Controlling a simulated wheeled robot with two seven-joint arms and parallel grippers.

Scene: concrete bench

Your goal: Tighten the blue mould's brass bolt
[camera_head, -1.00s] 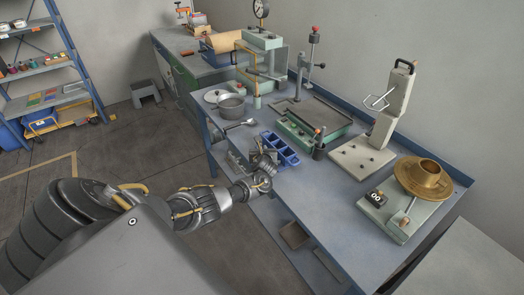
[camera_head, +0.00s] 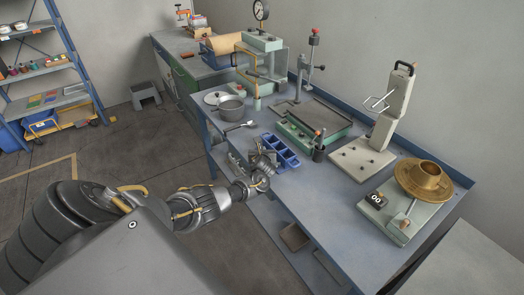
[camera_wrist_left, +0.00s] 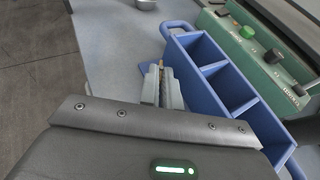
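The blue mould (camera_head: 281,152) is a three-compartment tray on the bench. In the left wrist view its compartments (camera_wrist_left: 203,49) run down to the right, with a loop handle at the far end. A small brass bolt (camera_wrist_left: 161,65) shows between my left fingertips, beside the mould's left wall; most of it is hidden by the fingers. My left gripper (camera_head: 266,158) reaches in at the bench's front edge. Its fingers in the wrist view (camera_wrist_left: 162,84) are close together and appear shut on the bolt. My right gripper is not in view.
A green machine (camera_head: 310,132) stands just behind the mould. A pot (camera_head: 231,107) and a scoop (camera_head: 239,127) lie farther left. The bench front right of the mould is clear.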

